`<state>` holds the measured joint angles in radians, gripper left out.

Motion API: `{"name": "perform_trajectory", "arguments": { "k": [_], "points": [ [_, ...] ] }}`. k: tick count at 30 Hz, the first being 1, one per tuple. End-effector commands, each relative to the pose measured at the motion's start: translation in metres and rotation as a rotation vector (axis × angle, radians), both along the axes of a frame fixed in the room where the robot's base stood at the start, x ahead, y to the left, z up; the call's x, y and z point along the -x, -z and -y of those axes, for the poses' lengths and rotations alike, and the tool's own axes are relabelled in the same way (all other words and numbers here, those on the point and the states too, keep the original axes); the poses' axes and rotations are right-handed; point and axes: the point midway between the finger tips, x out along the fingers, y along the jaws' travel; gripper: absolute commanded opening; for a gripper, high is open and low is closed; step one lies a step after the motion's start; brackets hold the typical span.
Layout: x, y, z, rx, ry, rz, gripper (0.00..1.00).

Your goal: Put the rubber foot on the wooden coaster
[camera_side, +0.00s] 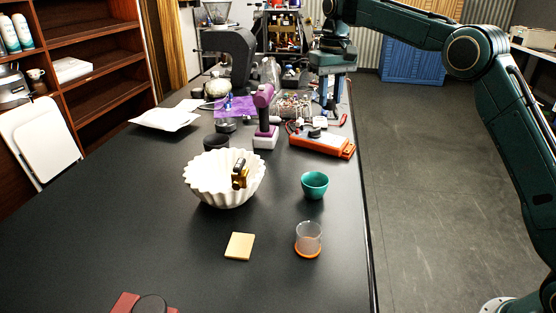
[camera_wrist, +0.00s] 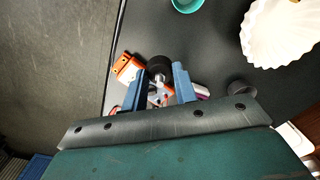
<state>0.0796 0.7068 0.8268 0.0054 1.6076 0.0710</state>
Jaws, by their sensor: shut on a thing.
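My gripper (camera_side: 333,112) is at the far right part of the dark table, above the clutter by the orange and white device. In the wrist view its two blue fingers (camera_wrist: 161,72) are shut on the rubber foot (camera_wrist: 160,66), a small black round piece between the fingertips. In the side view I cannot make the foot out clearly. The wooden coaster (camera_side: 239,246) is a flat tan square lying bare on the near part of the table, well away from my gripper. It is outside the wrist view.
A white fluted bowl (camera_side: 224,190) with a dark and golden item, a teal cup (camera_side: 315,185) and a clear glass (camera_side: 309,236) on an orange base stand around the coaster. The orange and white device (camera_side: 321,146) and a purple-handled tool (camera_side: 264,115) are farther back.

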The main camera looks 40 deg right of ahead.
Motion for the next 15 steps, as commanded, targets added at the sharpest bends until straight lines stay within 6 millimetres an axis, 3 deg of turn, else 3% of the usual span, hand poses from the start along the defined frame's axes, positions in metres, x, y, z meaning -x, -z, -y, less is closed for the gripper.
{"name": "perform_trajectory", "arguments": {
  "k": [8, 15],
  "points": [
    [0.005, -0.003, -0.084, 0.0, -0.129, 0.001, 0.06],
    [0.024, -0.005, -0.169, 0.0, -0.263, 0.0, 0.06]
  ]
}}
